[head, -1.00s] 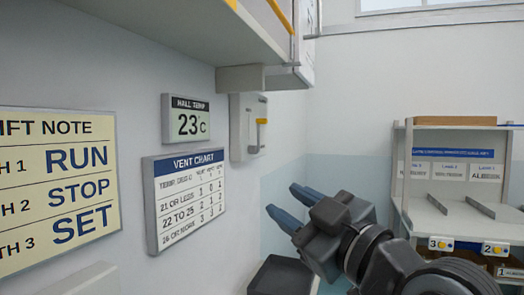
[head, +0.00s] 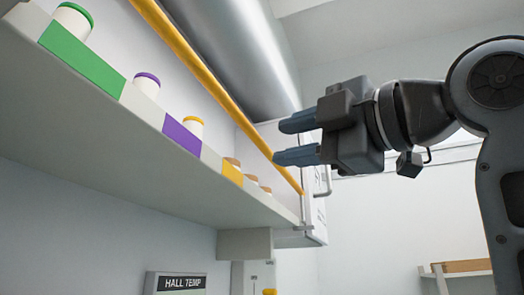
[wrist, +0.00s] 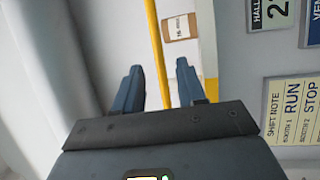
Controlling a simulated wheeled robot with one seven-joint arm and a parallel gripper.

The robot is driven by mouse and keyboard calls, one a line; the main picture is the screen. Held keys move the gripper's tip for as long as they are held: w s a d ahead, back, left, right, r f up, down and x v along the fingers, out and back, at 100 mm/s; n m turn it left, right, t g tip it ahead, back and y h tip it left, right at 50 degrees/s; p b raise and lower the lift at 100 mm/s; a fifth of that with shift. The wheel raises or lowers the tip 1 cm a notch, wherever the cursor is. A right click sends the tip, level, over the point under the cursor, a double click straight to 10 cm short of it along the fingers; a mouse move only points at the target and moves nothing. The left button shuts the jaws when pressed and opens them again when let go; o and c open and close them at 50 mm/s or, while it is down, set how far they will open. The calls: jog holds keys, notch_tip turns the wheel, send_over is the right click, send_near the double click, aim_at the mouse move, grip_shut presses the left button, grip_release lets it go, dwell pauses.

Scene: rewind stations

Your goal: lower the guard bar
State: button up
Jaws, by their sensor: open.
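The guard bar is a long yellow bar (head: 215,91) that slopes along the front of the high shelf, from the upper left down to the shelf's far end. My gripper (head: 279,142) is open and empty, with its blue-grey fingers pointing left at the bar. The lower fingertip overlaps the bar's edge in the head view; whether it touches I cannot tell. In the wrist view the yellow bar (wrist: 156,45) runs up the picture between the two open fingers of my gripper (wrist: 160,65).
The white shelf (head: 110,130) holds jars with green (head: 76,14), purple (head: 147,77) and orange lids. A big metal cylinder (head: 235,50) is above the bar. A hall temperature display (head: 177,283) is on the wall below. Another shelf (head: 460,267) stands at the lower right.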

aim_at(267, 147)
jog(key=shift+p+x, duration=1.15)
jog(key=shift+x, duration=2.75)
jog(key=shift+r, duration=0.1)
jog(key=shift+c, duration=0.5)
grip_shut()
